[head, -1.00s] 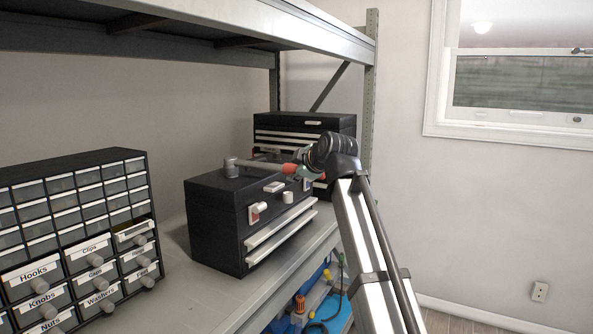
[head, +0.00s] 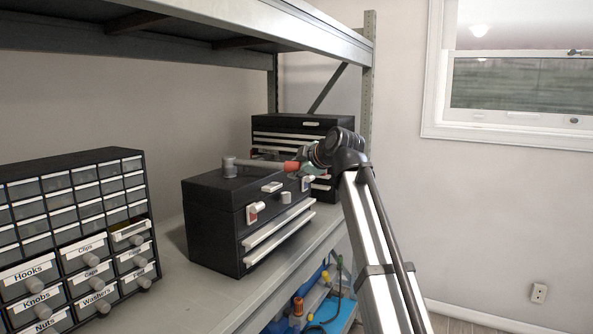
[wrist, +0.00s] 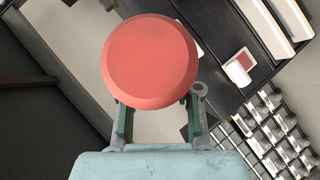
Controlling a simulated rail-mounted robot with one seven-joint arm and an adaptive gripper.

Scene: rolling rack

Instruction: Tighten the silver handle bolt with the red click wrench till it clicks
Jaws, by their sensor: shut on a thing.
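The red click wrench lies about level over the lid of the near black toolbox (head: 212,220) in the head view. Its grey shaft (head: 260,163) runs from the round head (head: 229,167) at the lid's left to the red grip (head: 291,166) at the right. My gripper (head: 302,163) is shut on the red grip. In the wrist view the round red grip end (wrist: 150,62) fills the middle, between the fingers of my gripper (wrist: 157,125). The silver handle bolt cannot be made out; the wrench head covers the spot where it stands on the lid.
A second black toolbox (head: 330,122) stands behind. A drawer cabinet (head: 75,215) with labelled drawers is at the left. The grey shelf (head: 190,290) has bare room between the cabinet and toolbox. An upper shelf beam (head: 300,20) hangs overhead.

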